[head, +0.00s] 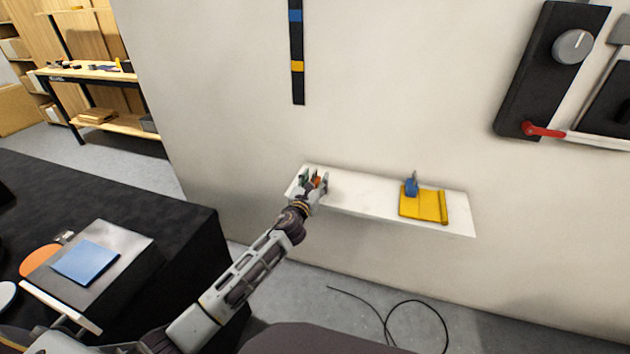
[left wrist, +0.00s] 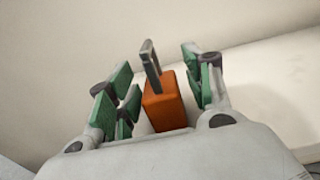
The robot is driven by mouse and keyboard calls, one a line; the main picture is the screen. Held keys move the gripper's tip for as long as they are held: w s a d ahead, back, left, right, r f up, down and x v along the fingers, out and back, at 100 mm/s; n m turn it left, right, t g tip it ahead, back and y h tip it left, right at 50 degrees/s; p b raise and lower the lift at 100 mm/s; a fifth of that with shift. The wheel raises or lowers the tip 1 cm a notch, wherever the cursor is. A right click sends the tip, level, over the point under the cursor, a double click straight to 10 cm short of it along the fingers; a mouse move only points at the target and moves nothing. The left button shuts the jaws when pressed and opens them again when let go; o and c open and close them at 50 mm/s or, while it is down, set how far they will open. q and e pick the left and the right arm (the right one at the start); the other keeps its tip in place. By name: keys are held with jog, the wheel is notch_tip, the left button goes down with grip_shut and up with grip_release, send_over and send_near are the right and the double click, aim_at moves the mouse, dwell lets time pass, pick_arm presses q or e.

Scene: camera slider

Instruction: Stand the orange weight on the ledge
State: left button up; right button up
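The orange weight (left wrist: 165,104) is a block with a grey loop handle on top. In the left wrist view it stands upright between the green-padded fingers of my left gripper (left wrist: 158,90), with visible gaps on both sides. In the head view the orange weight (head: 317,181) shows small between the fingers of my left gripper (head: 313,180), at the left end of the white ledge (head: 365,197). The weight's underside is hidden, but it appears to be at the ledge surface. My right gripper is not in view.
A yellow plate (head: 423,206) with a blue weight (head: 411,188) lies on the ledge's right half. The ledge between is clear. A black strip (head: 297,50) hangs on the wall above. A black panel with a knob (head: 572,46) and red lever is at the upper right.

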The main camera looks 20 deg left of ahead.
pick_arm(q)
jog(key=shift+r, duration=0.2)
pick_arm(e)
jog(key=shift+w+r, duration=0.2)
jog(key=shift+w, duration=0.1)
pick_arm(q)
jog(key=shift+s+f+p, duration=0.1)
jog(key=shift+s+p, duration=0.2)
jog(key=shift+s, duration=1.55)
jog(key=shift+s+a, duration=0.1)
jog(key=shift+s, duration=1)
jog(key=s+p, duration=0.1)
jog(key=s, duration=0.5)
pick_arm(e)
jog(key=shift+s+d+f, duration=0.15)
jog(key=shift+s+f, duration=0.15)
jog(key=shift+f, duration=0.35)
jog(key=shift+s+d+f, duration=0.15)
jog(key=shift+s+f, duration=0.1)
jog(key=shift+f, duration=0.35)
pick_arm(q)
jog(key=shift+a, duration=0.1)
